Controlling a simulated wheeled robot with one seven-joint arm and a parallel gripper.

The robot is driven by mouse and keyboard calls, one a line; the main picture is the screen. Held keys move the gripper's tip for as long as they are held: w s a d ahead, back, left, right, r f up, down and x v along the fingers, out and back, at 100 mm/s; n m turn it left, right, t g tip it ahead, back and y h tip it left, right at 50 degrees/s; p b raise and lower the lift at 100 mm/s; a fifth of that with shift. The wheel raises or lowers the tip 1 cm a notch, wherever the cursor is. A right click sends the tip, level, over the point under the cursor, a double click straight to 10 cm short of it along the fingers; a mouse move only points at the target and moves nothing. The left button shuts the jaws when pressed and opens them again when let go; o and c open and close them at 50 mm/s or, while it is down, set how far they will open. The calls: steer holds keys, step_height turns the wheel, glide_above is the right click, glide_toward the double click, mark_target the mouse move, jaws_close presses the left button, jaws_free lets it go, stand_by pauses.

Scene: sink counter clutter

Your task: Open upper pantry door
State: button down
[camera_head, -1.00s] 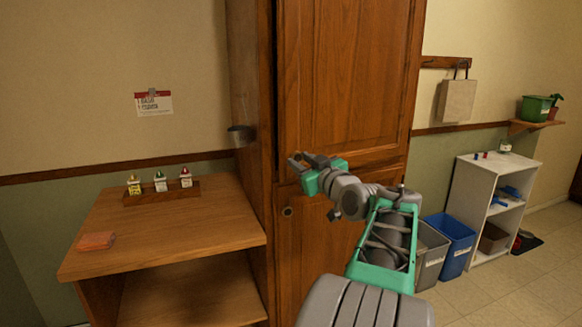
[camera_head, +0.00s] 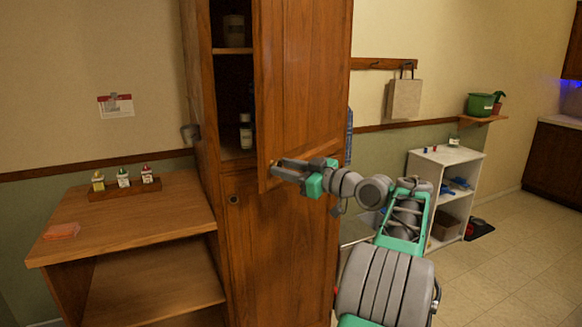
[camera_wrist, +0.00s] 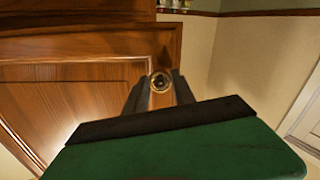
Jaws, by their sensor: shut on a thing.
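The upper pantry door (camera_head: 305,80) is brown panelled wood and stands partly open, its left edge swung out from the cabinet. Behind it, dark shelves with a jar (camera_head: 234,31) and a bottle (camera_head: 245,131) show. My gripper (camera_head: 274,168) is at the door's lower left corner, shut on the upper door's round knob (camera_wrist: 160,82), which sits between the fingers in the wrist view. The lower pantry door (camera_head: 275,250) is closed, with its own round knob (camera_head: 234,199).
A wooden table (camera_head: 150,220) with small bottles in a rack (camera_head: 125,189) stands at left. A white shelf unit (camera_head: 450,158) stands at right. Open floor (camera_head: 500,250) lies at the right. A paper bag (camera_head: 405,98) hangs on the wall.

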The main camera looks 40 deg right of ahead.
steer(key=shift+w, duration=0.1)
steer(key=c, duration=1)
jaws_free()
steer(key=shift+c, duration=0.2)
